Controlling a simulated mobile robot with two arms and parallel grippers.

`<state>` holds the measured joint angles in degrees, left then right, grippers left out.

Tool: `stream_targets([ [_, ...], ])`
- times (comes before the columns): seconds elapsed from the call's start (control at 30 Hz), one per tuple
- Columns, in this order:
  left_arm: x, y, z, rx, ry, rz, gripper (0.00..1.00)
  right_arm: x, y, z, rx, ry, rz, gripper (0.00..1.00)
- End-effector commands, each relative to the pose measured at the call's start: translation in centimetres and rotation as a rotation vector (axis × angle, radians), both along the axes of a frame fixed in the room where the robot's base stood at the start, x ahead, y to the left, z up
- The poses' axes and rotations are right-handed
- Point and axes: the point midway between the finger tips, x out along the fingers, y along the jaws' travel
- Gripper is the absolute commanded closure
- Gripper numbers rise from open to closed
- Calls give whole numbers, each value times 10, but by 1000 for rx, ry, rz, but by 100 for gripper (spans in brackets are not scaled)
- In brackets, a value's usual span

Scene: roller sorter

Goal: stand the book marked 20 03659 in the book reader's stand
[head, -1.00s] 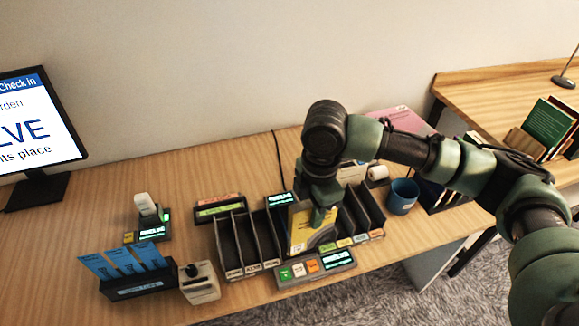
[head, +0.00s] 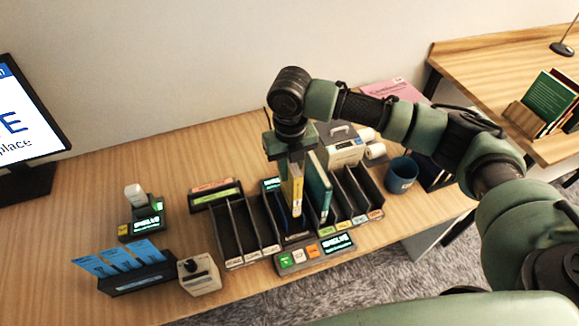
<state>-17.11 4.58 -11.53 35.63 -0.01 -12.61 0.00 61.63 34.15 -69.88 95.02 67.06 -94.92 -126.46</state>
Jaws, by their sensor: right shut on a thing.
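My right gripper (head: 290,162) points down over the middle of the dark slotted sorter and is shut on a thin yellow book (head: 293,192), which is upright and seen nearly edge-on. A teal book (head: 319,187) stands upright just to its right, leaning slightly. The unit with coloured buttons and a lit display (head: 314,254), probably the book reader, sits at the front, below the two books. I cannot tell whether the yellow book's lower edge touches anything. No number can be read on either book. My left gripper is not in view.
Empty dark slots (head: 240,230) lie left of the books, and more slots (head: 357,192) lie right. A blue mug (head: 401,175) stands at the right. A card holder (head: 137,279) and a small beige device (head: 199,276) stand front left. The desk between monitor and sorter is mostly clear.

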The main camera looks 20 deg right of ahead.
Motion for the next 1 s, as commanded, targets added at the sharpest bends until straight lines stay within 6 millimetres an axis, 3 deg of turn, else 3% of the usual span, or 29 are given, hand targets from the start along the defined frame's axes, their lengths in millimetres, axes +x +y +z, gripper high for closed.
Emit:
stream_targets([
  [0.3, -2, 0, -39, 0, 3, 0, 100, 0, -1, -30, -1, -1, -2, 100],
  [0.8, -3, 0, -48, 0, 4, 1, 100, 0, 0, -81, 0, 1, -3, 100],
  [1.0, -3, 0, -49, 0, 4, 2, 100, 0, 0, -86, 1, 0, -3, 100],
])
